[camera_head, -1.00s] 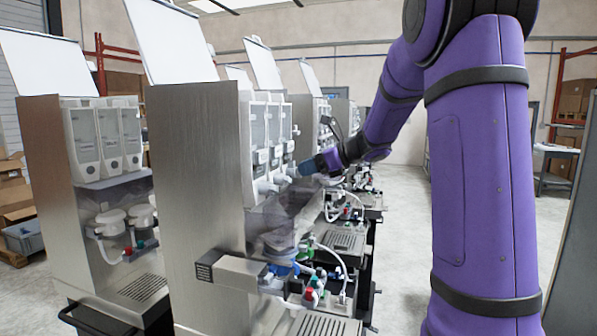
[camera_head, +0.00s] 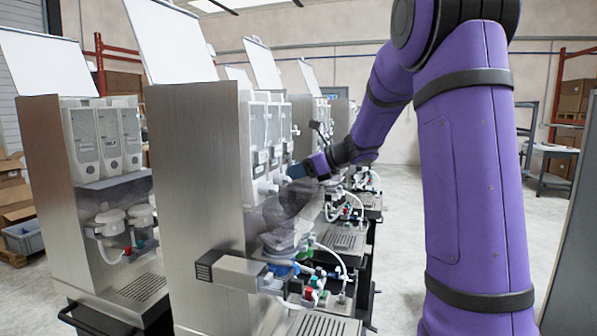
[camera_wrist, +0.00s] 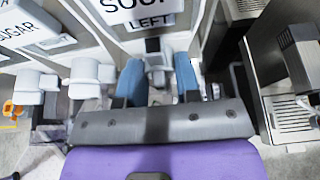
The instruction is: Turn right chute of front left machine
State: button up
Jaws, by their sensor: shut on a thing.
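The front left machine (camera_head: 196,190) is a tall steel dispenser with white canisters (camera_head: 262,135) and several white chutes below them. In the head view my gripper (camera_head: 297,171) is at the far end of this chute row. In the wrist view its blue fingers (camera_wrist: 160,72) stand either side of a white chute (camera_wrist: 160,92), the rightmost of the row, and are shut on it. The canister above (camera_wrist: 140,18) has a partly cut-off label with "LEFT" below it. Two other chutes (camera_wrist: 92,74) sit to the left, apart from my gripper. How far the held chute is turned is hard to tell.
A grey box-shaped arm (camera_head: 238,272), hoses and a drip grille (camera_head: 325,325) lie below the chutes. More machines (camera_head: 345,240) stand behind. Another dispenser (camera_head: 75,190) stands at left. The floor (camera_head: 395,220) right of the row is clear, apart from my arm.

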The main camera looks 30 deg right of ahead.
jog(key=shift+n, duration=0.3)
jog(key=shift+s+a+n+t+h, duration=0.1)
jog(key=shift+n+t+h, duration=0.65)
jog(key=shift+n, duration=0.45)
jog(key=n+t+h, duration=0.1)
jog(key=n+t, duration=0.1)
jog(key=n, duration=0.1)
jog(key=shift+a+f, duration=0.1)
jog(key=shift+n, duration=0.3)
jog(key=o, duration=0.6)
jog(key=shift+s, duration=0.1)
jog(key=v, duration=1)
jog(key=shift+s, duration=0.35)
